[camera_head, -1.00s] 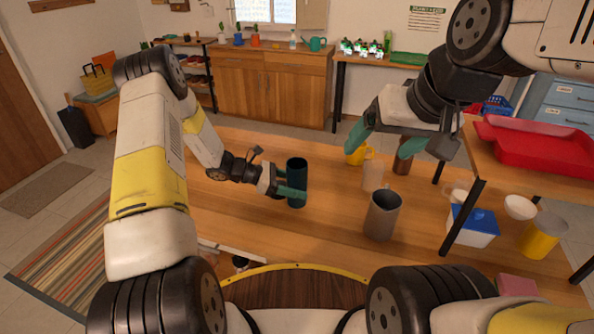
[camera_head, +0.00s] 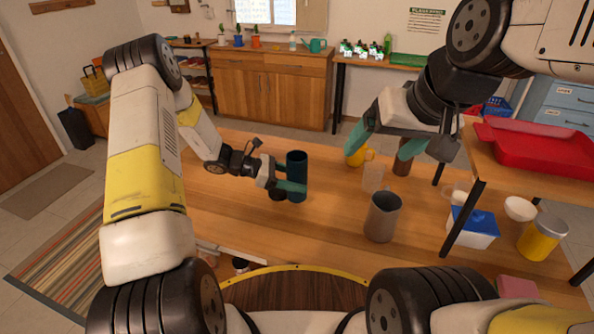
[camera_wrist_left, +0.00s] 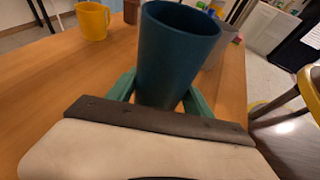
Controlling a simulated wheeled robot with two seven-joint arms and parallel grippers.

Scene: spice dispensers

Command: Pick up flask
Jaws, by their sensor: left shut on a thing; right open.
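The flask (camera_head: 297,168) is a dark teal open-topped cylinder, upright at the middle of the wooden table. My left gripper (camera_head: 292,191) is shut on its lower part from the left. In the left wrist view the flask (camera_wrist_left: 172,48) stands between the two green fingers (camera_wrist_left: 160,92), its dark opening tilted toward the camera. I cannot tell for certain whether its base is clear of the table. My right gripper (camera_head: 381,146) is open and empty, above the far side of the table.
A grey pitcher (camera_head: 382,218) stands to the right of the flask. A clear cup (camera_head: 373,177), a yellow mug (camera_head: 356,156) and a brown cup (camera_head: 402,166) stand behind. A blue-lidded box (camera_head: 473,226) is at the right, near the red tray (camera_head: 540,146). The table's left part is clear.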

